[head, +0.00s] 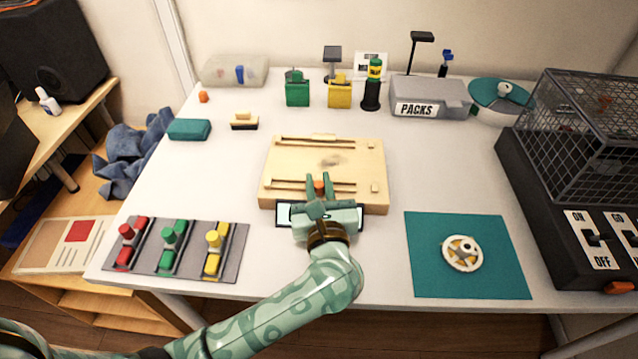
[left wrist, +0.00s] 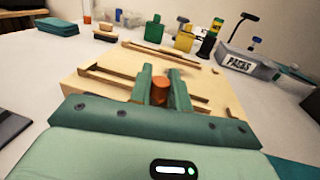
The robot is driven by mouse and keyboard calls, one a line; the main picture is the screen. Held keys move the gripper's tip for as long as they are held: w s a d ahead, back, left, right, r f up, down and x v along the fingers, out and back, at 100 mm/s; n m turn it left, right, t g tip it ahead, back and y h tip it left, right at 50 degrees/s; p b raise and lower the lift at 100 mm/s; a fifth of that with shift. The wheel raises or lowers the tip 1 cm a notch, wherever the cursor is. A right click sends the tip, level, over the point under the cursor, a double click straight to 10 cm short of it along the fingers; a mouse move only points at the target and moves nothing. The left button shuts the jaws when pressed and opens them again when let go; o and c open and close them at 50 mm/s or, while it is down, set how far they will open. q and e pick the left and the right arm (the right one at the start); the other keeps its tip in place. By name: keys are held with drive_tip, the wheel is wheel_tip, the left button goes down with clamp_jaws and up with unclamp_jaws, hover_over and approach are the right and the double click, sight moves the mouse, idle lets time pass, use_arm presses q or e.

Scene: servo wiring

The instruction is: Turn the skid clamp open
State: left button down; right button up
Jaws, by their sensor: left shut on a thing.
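A pale wooden skid (head: 335,155) with long slots lies flat in the middle of the table; it also shows in the left wrist view (left wrist: 208,78). The orange clamp knob (left wrist: 160,91) stands near the skid's front edge. My left gripper (head: 319,180) reaches over that edge, its two green fingers on either side of the knob and shut on it. The lower part of the knob and how the clamp is turned are hidden by the fingers. My right gripper is not in view.
A teal mat (head: 425,275) with a round wheel-like part (head: 462,254) lies at front right. A grey tray (head: 205,240) with red, green and yellow parts is at front left. A black cage (head: 590,135) stands at right. A PACKS box (head: 430,95) stands behind.

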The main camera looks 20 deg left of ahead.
use_arm(q)
drive_tip(key=shift+n+g+y, duration=0.5)
drive_tip(key=shift+n+y, duration=0.1)
drive_tip(key=shift+y, duration=0.5)
drive_tip(key=c, duration=1.4)
unclamp_jaws()
drive_tip(key=shift+o, duration=0.2)
